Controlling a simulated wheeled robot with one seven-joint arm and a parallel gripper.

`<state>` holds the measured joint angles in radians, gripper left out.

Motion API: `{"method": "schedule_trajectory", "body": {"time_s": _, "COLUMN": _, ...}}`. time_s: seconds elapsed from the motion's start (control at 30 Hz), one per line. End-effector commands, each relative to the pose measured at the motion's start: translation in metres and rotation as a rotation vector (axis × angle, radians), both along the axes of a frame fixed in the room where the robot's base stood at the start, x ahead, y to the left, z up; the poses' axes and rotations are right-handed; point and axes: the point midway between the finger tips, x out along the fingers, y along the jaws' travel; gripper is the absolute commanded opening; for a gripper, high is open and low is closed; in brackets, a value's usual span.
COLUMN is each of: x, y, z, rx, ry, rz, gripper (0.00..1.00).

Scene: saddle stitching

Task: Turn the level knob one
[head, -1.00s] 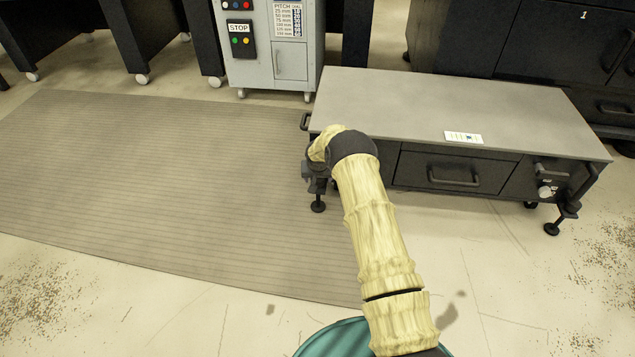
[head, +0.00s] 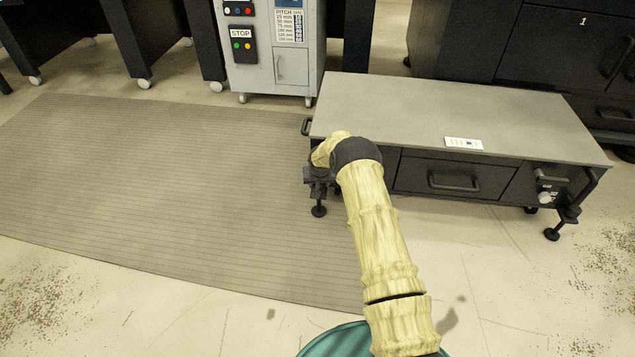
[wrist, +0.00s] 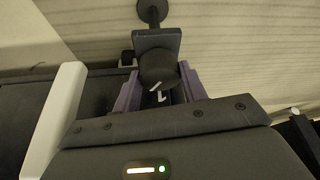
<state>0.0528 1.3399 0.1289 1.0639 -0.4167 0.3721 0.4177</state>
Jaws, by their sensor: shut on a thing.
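The level knob (wrist: 158,72) is a dark, rounded knob with white marks on its near side, in the middle of the wrist view. My gripper (wrist: 157,88) has purple fingers on both sides of it and is shut on it. In the head view, my gripper is at the left front corner of the low grey-topped bench (head: 440,108), mostly hidden behind my arm. A levelling foot (head: 319,210) stands on the floor below that corner, and a round foot also shows at the top of the wrist view (wrist: 152,10).
The bench has a drawer with a black handle (head: 454,185) and another levelling foot (head: 552,234) at its right end. A white card (head: 463,143) lies on its top. A grey control cabinet (head: 268,60) stands behind. The ribbed mat (head: 170,180) at left is clear.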

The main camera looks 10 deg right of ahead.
Motion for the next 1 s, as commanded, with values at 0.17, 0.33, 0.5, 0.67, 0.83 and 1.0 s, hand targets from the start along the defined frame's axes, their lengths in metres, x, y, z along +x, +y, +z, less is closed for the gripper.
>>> {"method": "schedule_trajectory", "body": {"time_s": 0.17, "x": -0.0002, "y": 0.0008, "z": 0.0028, "rx": 0.006, "ry": 0.0, "rz": 0.098, "gripper": 0.19}}
{"method": "schedule_trajectory", "body": {"time_s": 0.33, "x": -0.0002, "y": 0.0004, "z": 0.0016, "rx": 0.006, "ry": 0.001, "rz": 0.216, "gripper": 0.19}}
{"method": "schedule_trajectory", "body": {"time_s": 0.5, "x": -0.0003, "y": 0.001, "z": 0.0006, "rx": 0.006, "ry": 0.002, "rz": 0.331, "gripper": 0.19}}
{"method": "schedule_trajectory", "body": {"time_s": 0.67, "x": -0.0006, "y": 0.001, "z": -0.0003, "rx": 0.003, "ry": 0.003, "rz": 0.41, "gripper": 0.19}}
{"method": "schedule_trajectory", "body": {"time_s": 0.83, "x": -0.0011, "y": 0.0015, "z": -0.0004, "rx": 0.003, "ry": 0.006, "rz": 0.454, "gripper": 0.19}}
{"method": "schedule_trajectory", "body": {"time_s": 1.0, "x": -0.0012, "y": 0.0009, "z": -0.0003, "rx": 0.001, "ry": 0.006, "rz": 0.463, "gripper": 0.19}}
